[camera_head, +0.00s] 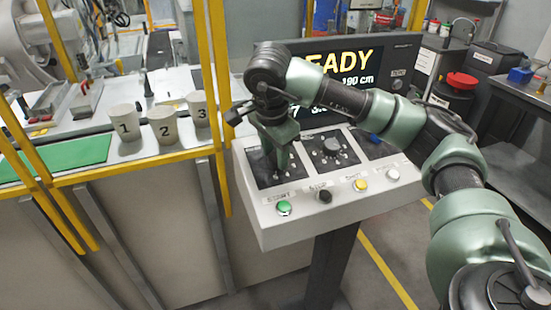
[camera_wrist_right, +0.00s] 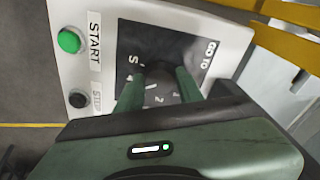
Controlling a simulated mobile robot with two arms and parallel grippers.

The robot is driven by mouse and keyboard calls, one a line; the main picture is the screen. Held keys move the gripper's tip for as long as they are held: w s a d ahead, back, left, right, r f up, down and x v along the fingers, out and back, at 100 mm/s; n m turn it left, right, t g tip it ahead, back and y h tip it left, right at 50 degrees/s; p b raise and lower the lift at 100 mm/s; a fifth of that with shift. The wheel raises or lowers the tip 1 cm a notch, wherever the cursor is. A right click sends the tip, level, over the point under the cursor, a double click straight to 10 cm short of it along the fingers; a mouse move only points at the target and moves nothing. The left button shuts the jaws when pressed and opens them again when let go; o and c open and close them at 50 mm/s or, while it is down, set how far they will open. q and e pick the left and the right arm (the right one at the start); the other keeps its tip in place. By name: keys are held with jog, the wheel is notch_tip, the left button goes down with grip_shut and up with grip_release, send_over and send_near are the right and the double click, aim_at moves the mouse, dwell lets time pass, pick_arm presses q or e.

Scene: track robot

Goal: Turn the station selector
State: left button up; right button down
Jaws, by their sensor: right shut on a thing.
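In the head view the fingers and arm hide most of the knob. I cannot tell which number it points at. My left gripper is not in view.
A green START button (camera_head: 284,208), a black button (camera_head: 325,196), a yellow button (camera_head: 360,185) and a white button (camera_head: 393,174) line the front. A second knob (camera_head: 332,147) sits to the right. A display (camera_head: 390,60) reading "EADY" stands behind, partly covered. Numbered cups (camera_head: 163,127) and yellow posts (camera_head: 217,80) are left.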

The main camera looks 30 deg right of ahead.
aim_at(275, 161)
jog(key=m+b, duration=0.1)
jog(key=m, duration=0.3)
jog(key=shift+w+d+m, duration=0.1)
jog(key=shift+w+m, duration=0.05)
jog(key=shift+m, duration=0.15)
jog(key=m+g+y, duration=0.1)
jog(key=m, duration=0.4)
jog(key=shift+d+r+m, duration=0.1)
jog(key=shift+r+m, duration=0.05)
jog(key=shift+m, duration=0.15)
jog(key=c, duration=0.9)
grip_release()
jog(key=r, duration=0.5)
jog(key=s+a+r, duration=0.1)
jog(key=r, duration=0.1)
jog(key=shift+r+p, duration=0.3)
jog(key=shift+p, duration=0.1)
